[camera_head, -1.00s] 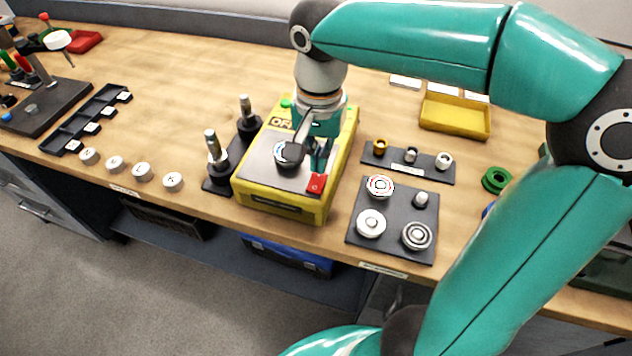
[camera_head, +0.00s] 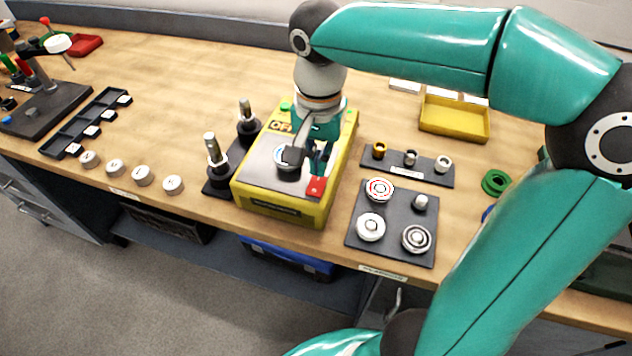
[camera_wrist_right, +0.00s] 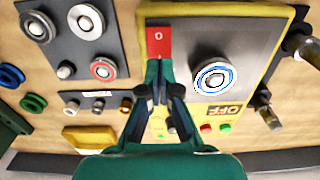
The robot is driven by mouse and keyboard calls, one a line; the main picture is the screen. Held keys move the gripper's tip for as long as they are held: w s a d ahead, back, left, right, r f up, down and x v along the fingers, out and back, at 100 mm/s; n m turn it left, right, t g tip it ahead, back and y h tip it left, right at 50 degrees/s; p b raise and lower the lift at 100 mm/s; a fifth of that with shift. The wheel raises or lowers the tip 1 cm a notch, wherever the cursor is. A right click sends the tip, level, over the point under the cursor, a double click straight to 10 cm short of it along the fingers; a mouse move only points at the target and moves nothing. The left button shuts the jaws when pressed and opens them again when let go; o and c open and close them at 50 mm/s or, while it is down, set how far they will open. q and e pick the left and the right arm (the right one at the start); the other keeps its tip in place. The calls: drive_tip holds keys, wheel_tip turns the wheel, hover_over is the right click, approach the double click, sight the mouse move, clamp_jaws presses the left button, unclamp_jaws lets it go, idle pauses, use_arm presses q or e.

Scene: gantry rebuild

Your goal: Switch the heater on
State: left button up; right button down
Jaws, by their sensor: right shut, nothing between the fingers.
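The heater is a yellow box (camera_head: 335,203) with a grey top plate and an OFF sign (camera_head: 280,125), also readable in the right wrist view (camera_wrist_right: 224,110). A red rocker switch (camera_head: 316,187) sits at its front right corner; in the right wrist view the switch (camera_wrist_right: 158,38) shows a white 0. A round ring-shaped part (camera_wrist_right: 215,79) sits on the top plate. My right gripper (camera_head: 319,170) is shut and empty, its fingertips (camera_wrist_right: 158,65) right at the edge of the switch. I cannot tell whether they touch it. My left gripper is not in view.
A dark plate with round parts (camera_head: 428,204) and a small rack (camera_head: 431,176) stand right of the heater. Dark holders with upright metal tools (camera_head: 214,153) stand close on its left. A yellow tray (camera_head: 455,117) lies behind on the right.

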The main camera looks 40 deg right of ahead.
sight(319, 178)
drive_tip(key=shift+f+b, duration=0.95)
drive_tip(key=shift+f, duration=0.2)
idle(0.7)
wheel_tip(319, 178, up, 7)
drive_tip(key=p, duration=0.6)
idle(0.7)
